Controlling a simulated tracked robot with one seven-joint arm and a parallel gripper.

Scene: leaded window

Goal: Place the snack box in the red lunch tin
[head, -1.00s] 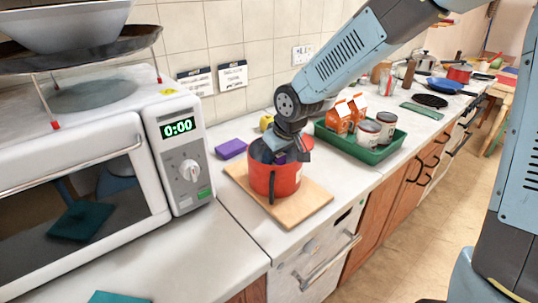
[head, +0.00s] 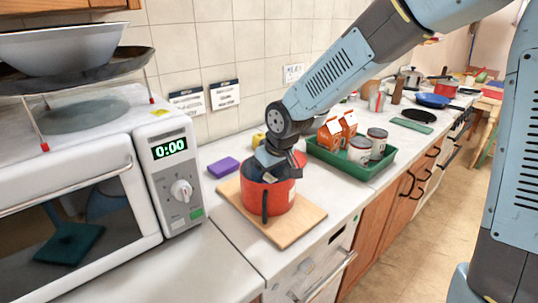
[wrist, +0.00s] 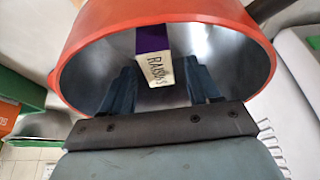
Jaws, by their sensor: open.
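The red lunch tin (head: 280,196) is a round, open, pot-like vessel with a dark handle, standing on a wooden board. It also shows in the wrist view (wrist: 90,45), where its grey inside is visible. The snack box (wrist: 155,68), purple and white with "RAISINS" lettering, is inside the tin's rim, tilted in the wrist view. My gripper (head: 272,165) reaches down into the tin's mouth. In the wrist view my gripper (wrist: 163,92) is open, with one dark finger on each side of the box. Whether the box rests on the bottom is hidden.
The wooden board (head: 295,226) lies on the pale counter. A purple block (head: 223,167) lies behind it to the left. A green tray (head: 385,165) with cartons and cans stands to the right. A microwave (head: 182,170) stands at the left.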

